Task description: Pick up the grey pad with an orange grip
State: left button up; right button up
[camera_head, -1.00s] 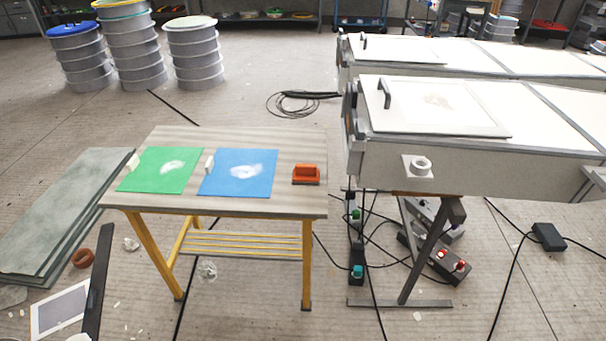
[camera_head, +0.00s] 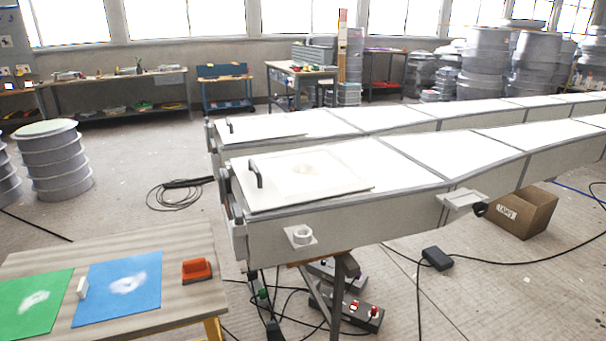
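The pad with an orange grip (camera_head: 197,270) sits on the wooden table (camera_head: 176,237) at the lower left of the head view, near the table's right edge. Its orange grip faces up and its base looks dark and thin. It stands just right of the blue sheet (camera_head: 125,287), apart from it. Neither of my grippers shows in the head view.
A green sheet (camera_head: 30,303) lies left of the blue one, both with white smears. Long white moulds (camera_head: 330,215) on stands fill the middle and right. Cables and a black box (camera_head: 438,259) lie on the floor. A cardboard box (camera_head: 522,212) stands at the right.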

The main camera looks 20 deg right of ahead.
aim_at(195, 270)
jog(key=z, duration=0.5)
jog(key=j+z, duration=0.25)
jog(key=z, duration=0.25)
jog(key=j+z, duration=0.25)
jog(key=z, duration=0.25)
jog(key=j+z, duration=0.25)
jog(key=j, duration=0.15)
jog(key=k+j+z, duration=0.1)
jog(key=j+z, duration=0.15)
jog(key=k+j, duration=0.1)
jog(key=j, duration=0.2)
jog(key=k+j+z, duration=0.15)
jog(key=j, duration=0.4)
jog(key=k+z, duration=0.05)
